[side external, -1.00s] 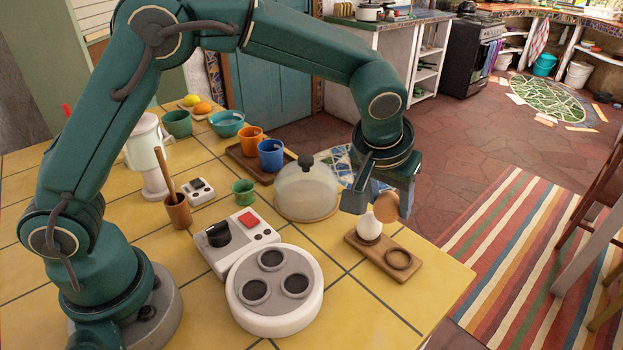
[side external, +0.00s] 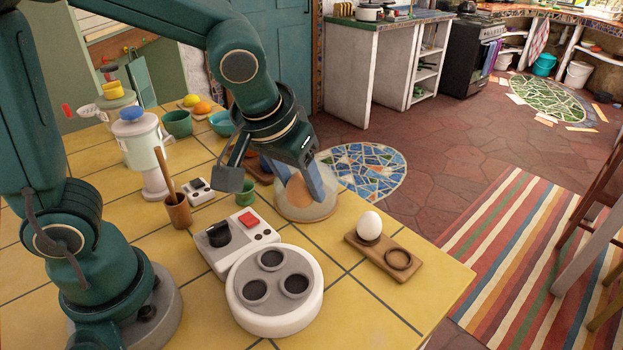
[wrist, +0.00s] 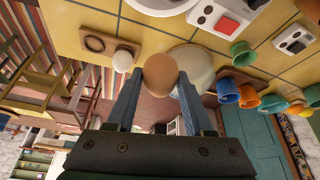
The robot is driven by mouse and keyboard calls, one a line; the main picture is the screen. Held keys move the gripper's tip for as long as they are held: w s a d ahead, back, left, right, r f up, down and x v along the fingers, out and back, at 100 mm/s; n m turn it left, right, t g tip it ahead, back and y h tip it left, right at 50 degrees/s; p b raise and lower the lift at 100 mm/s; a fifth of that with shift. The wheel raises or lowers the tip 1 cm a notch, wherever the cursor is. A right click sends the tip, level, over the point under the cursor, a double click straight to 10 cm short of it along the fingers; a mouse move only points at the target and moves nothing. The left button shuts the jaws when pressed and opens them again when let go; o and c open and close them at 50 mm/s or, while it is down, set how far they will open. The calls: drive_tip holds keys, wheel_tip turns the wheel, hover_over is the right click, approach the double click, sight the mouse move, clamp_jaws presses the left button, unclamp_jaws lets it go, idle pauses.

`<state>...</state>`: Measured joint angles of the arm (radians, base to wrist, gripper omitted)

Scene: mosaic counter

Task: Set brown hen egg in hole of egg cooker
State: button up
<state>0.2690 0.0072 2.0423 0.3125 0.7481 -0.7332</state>
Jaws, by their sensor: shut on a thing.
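The brown hen egg (side external: 299,193) is held between the fingers of my gripper (side external: 302,190), in front of the glass dome. In the wrist view the egg (wrist: 160,73) sits between the two fingertips. The egg cooker (side external: 275,318) is a round white unit at the front of the counter, with three dark, empty holes on top. My gripper is shut on the egg, above and behind the cooker, to its upper right in the side view. Only the cooker's edge shows in the wrist view (wrist: 160,5).
A white egg (side external: 369,224) stands on a wooden holder (side external: 383,258), whose other ring is empty. A control box with red button (side external: 249,221) adjoins the cooker. A dome (side external: 326,202) stands behind. A green cup (side external: 243,190) and a brown pot (side external: 179,213) are to the left.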

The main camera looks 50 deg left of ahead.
drive_tip(key=s+r+m, duration=0.1)
drive_tip(key=s, duration=0.5)
drive_tip(key=shift+s+d+f, duration=0.1)
drive_tip(key=shift+d+f, duration=0.05)
drive_tip(key=shift+f, duration=3.15)
drive_tip(key=shift+f, duration=1)
drive_tip(key=o, duration=1.1)
drive_tip(key=shift+c, duration=0.2)
wheel_tip(320, 180, up, 7)
